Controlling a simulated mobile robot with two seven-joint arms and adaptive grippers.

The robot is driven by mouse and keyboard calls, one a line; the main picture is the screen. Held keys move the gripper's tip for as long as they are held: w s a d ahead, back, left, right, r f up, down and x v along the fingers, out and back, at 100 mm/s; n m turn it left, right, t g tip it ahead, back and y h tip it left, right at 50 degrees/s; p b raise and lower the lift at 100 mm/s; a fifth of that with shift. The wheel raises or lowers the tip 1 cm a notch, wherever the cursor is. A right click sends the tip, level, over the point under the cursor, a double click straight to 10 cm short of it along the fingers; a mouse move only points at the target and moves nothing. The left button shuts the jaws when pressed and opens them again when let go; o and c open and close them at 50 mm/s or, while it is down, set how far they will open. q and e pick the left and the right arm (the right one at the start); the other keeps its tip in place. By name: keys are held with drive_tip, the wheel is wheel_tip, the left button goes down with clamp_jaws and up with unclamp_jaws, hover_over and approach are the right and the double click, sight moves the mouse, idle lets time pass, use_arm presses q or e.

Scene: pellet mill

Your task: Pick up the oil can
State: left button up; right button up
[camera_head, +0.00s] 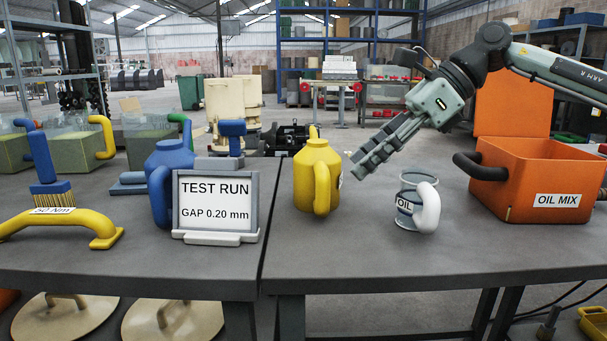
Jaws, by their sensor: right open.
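A yellow can (329,192) with a yellow handle facing me stands upright near the table's middle; part of a white label shows on its right side. A clear cup (406,199) with a white handle and an "OIL" label stands to its right. A blue can (171,162) with a blue handle stands to the left, partly hidden by a sign. The picture does not settle which is the oil can. My right gripper (362,166) comes in from the upper right, open and empty, pointing down-left between the yellow can and the cup. My left gripper is not in view.
The "TEST RUN" sign (216,197) stands left of the yellow can. An orange "OIL MIX" box (540,185) with its lid up stands at right. A brush (52,185), a yellow handle-shaped tool (60,222) and clear bins (70,145) lie left. The front right tabletop is clear.

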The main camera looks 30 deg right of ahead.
sight(317, 169)
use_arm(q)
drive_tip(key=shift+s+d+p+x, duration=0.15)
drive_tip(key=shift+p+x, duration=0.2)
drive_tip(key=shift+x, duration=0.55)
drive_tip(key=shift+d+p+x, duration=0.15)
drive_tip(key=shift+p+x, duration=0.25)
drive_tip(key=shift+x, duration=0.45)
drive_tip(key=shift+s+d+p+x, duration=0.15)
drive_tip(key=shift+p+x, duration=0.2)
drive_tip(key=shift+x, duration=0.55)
use_arm(e)
drive_tip(key=shift+x, duration=3.55)
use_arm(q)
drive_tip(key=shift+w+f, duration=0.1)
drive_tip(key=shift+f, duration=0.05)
use_arm(e)
clamp_jaws()
drive_tip(key=shift+r, duration=0.1)
